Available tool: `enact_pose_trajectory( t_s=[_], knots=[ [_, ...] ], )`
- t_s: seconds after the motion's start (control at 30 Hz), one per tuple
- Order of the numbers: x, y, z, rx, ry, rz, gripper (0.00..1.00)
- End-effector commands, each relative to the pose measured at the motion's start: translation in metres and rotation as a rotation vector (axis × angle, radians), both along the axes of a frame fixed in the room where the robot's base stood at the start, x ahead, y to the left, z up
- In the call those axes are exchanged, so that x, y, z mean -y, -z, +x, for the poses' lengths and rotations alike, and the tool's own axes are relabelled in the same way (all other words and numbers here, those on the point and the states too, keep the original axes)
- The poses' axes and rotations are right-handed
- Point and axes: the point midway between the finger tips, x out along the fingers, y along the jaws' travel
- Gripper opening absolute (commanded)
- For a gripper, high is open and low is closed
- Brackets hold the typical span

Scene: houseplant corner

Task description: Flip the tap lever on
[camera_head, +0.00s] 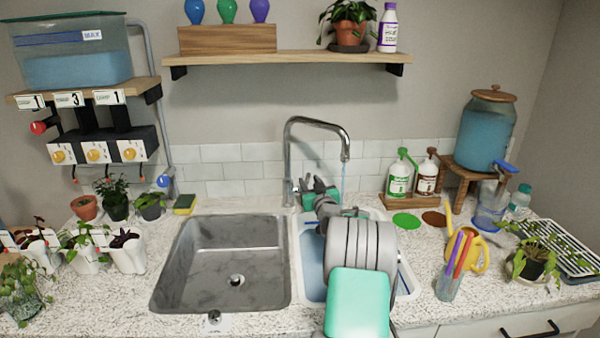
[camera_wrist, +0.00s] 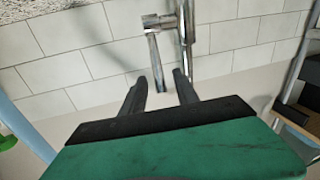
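The chrome tap (camera_head: 318,123) stands behind the sinks with its spout bent over the right basin. A thin bluish stream shows below the spout. In the wrist view, which is upside down, the tap's column (camera_wrist: 187,30) and its short lever (camera_wrist: 155,60) show. The lever runs alongside the column, apart from it at its free end. My gripper (camera_wrist: 160,77) is open, with the lever's end near the gap between its dark fingers; contact cannot be told. In the head view my gripper (camera_head: 299,187) is beside the tap base, and my arm partly hides it.
The empty steel basin (camera_head: 215,262) is left of my arm; the right basin (camera_head: 309,268) is partly covered by it. Green and brown bottles (camera_head: 400,177), a yellow watering can (camera_head: 480,252) and a pen cup (camera_head: 448,287) stand to the right. A sponge (camera_head: 185,204) lies left.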

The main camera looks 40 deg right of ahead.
Motion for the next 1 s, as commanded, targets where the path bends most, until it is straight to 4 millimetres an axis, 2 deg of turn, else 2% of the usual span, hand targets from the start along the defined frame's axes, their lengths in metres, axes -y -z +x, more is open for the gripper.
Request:
enact_pose_trajectory(
  t_s=[0.1,0.3,0.67,1.0],
  knots=[
    [0.009,-0.001,0.021,-0.001,-0.001,0.0,0.37],
    [0.02,-0.001,0.049,-0.001,-0.002,0.001,0.37],
    [0.022,0.0,0.057,-0.001,-0.003,0.001,0.36],
    [0.022,0.0,0.057,-0.001,-0.003,0.001,0.08]
  ],
)
